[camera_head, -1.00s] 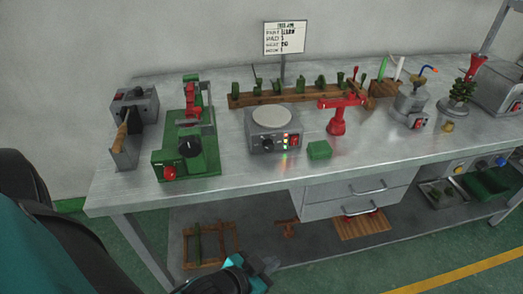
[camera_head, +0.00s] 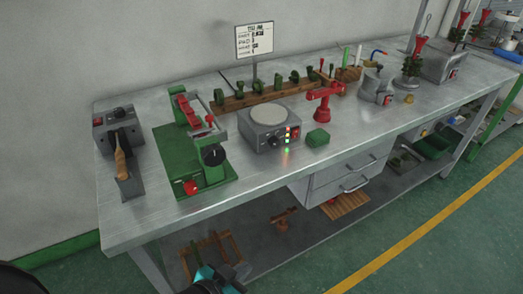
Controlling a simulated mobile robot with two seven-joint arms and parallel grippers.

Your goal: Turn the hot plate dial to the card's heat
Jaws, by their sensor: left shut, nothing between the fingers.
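The hot plate (camera_head: 259,137) is a grey box with a round pale top, standing near the middle of the bench. Its black dial (camera_head: 275,142) is on the front face, beside small lit lamps and a red switch. The card (camera_head: 255,40) stands on a post behind the hot plate; its lines are too small to read surely. My left gripper (camera_head: 242,272) is at the bottom of the view, below the bench top and well short of the dial. It is shut and empty. My right gripper is not in view.
A green press (camera_head: 168,150) stands left of the hot plate, with a grey wooden-handled device (camera_head: 115,135) further left. A green block (camera_head: 317,138) and a red stand (camera_head: 323,103) are to its right. Drawers (camera_head: 345,178) hang below the bench top (camera_head: 240,180).

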